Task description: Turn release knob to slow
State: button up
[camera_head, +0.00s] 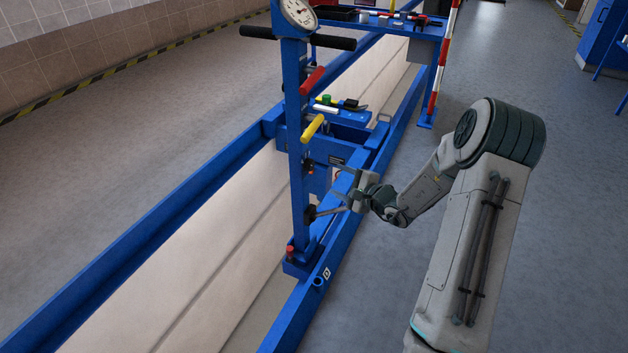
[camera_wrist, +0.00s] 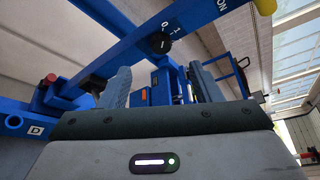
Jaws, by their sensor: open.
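A blue jack post (camera_head: 293,130) stands upright in the head view, and a round black knob (camera_head: 310,213) sits low on its side. In the wrist view a black knob (camera_wrist: 158,45) with a light pointer line sits on the blue post (camera_wrist: 200,17), with the marks 0 and 1 beside it. My gripper (camera_head: 324,188) is open, with its fingers pointing at the post. In the wrist view the knob lies ahead of the gap between the fingertips (camera_wrist: 160,76), and nothing is held. I see no readable "slow" label.
A yellow lever (camera_head: 312,128) and a red lever (camera_head: 311,81) stick out above my gripper. A dial gauge (camera_head: 299,12) tops the post. A red button (camera_head: 290,248) is at its base. Blue rails (camera_head: 349,200) edge the pit. The floor at right (camera_head: 575,200) is clear.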

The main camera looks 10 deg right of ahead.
aim_at(312, 166)
jog(key=shift+m, duration=0.3)
jog(key=b+x, duration=0.1)
jog(key=x, duration=0.3)
jog(key=d+b+x, duration=0.1)
jog(key=x, duration=0.4)
jog(key=f+b+x, duration=0.1)
jog(key=x, duration=0.4)
jog(key=shift+w+d, duration=0.2)
jog(key=shift+w, duration=0.1)
jog(key=shift+r, duration=0.1)
jog(key=c, duration=1)
